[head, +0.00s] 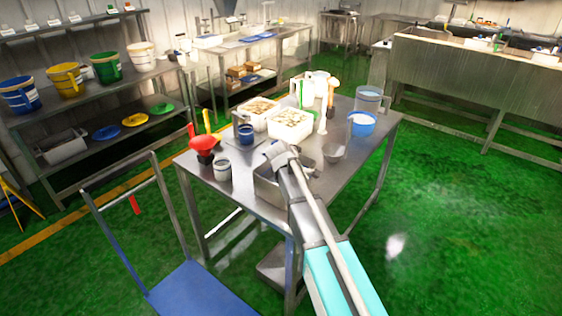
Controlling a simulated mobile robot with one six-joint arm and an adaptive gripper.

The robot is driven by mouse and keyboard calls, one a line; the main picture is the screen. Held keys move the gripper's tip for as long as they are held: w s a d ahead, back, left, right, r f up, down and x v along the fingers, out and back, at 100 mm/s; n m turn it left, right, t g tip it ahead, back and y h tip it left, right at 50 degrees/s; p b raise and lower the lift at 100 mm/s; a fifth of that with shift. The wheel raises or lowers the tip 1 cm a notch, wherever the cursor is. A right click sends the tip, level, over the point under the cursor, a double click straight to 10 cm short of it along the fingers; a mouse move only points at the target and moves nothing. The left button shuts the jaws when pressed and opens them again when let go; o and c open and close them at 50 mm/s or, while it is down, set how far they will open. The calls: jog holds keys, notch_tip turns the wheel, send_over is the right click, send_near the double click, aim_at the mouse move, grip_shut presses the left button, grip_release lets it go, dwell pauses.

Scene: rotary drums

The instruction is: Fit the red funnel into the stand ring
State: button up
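A red object with a wide rim, which looks like the red funnel (203,143), is at the left end of the steel table. A dark part shows right below it; I cannot tell whether this is a stand or a cup. No stand ring can be made out clearly. My arm reaches in from the bottom over the table's front edge. Its end, with my gripper (274,150), is above a steel pan (268,188), to the right of the red object and apart from it. The fingers are too small to make out.
A blue trolley (200,290) stands at the front left. Green floor is clear on the right.

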jog(key=s+d+f+m+g+y, duration=0.1)
jog(key=s+d+m, duration=0.2)
jog(key=s, duration=0.5)
jog(key=s+d+f+m+g+y, duration=0.1)
jog(key=s+d+m+y, duration=0.1)
jog(key=s+m, duration=0.3)
jog(key=s+d+f+m+g+y+b, duration=0.1)
jog(key=s+d+m, duration=0.3)
jog(key=s, duration=0.7)
jog(key=shift+s+d+f+y, duration=0.25)
jog(key=shift+f+y, duration=0.15)
jog(key=shift+y, duration=0.2)
jog(key=shift+o, duration=1)
jog(key=shift+a, duration=0.1)
jog(key=shift+a, duration=0.2)
